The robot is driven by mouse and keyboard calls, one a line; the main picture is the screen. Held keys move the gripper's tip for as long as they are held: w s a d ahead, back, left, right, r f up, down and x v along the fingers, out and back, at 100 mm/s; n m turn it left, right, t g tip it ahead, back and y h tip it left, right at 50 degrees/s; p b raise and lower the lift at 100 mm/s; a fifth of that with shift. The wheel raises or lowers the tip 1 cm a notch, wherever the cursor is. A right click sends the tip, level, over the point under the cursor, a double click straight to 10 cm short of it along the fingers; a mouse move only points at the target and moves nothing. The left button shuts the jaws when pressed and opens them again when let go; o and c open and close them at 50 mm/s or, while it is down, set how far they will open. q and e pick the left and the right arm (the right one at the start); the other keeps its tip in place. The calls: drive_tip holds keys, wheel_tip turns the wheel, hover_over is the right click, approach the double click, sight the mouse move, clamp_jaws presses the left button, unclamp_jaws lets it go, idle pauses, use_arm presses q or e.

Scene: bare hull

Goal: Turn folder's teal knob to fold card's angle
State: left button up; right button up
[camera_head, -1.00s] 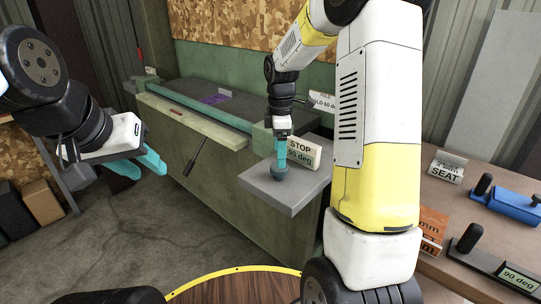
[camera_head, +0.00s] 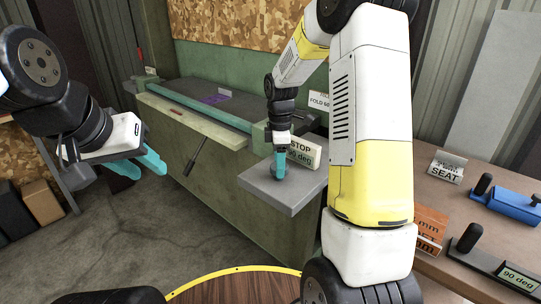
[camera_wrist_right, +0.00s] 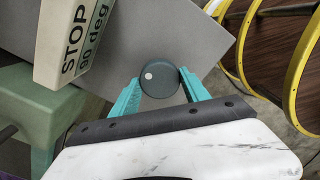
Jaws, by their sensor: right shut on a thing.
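The folder is a long green machine (camera_head: 205,132) with a grey bed. A grey shelf (camera_head: 290,199) sticks out at its right end. The knob is dark grey-teal and round (camera_wrist_right: 160,79), with a white dot on its top facing left. My right gripper (camera_head: 279,166) comes down on it from above. In the right wrist view its teal fingers (camera_wrist_right: 160,88) are shut on the knob's two sides. In the head view the fingers mostly hide the knob. A white card (camera_head: 318,101) with partly hidden FOLD lettering stands behind. My left gripper (camera_head: 140,167) is open and empty at left, away from the folder.
A STOP 90 deg block (camera_head: 306,152) stands on the shelf close behind my right gripper; it also shows in the wrist view (camera_wrist_right: 73,42). A brown bench (camera_head: 455,212) at right holds a SEAT sign (camera_head: 446,170), a blue handled tool (camera_head: 508,204) and a black one (camera_head: 480,255).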

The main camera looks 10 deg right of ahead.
drive_tip(key=shift+m, duration=0.4)
drive_tip(key=m, duration=1.3)
drive_tip(key=shift+m, duration=1.9)
drive_tip(key=shift+r, duration=0.1)
drive_tip(key=shift+w, duration=0.1)
drive_tip(key=o, duration=1.4)
drive_tip(key=shift+c, duration=0.2)
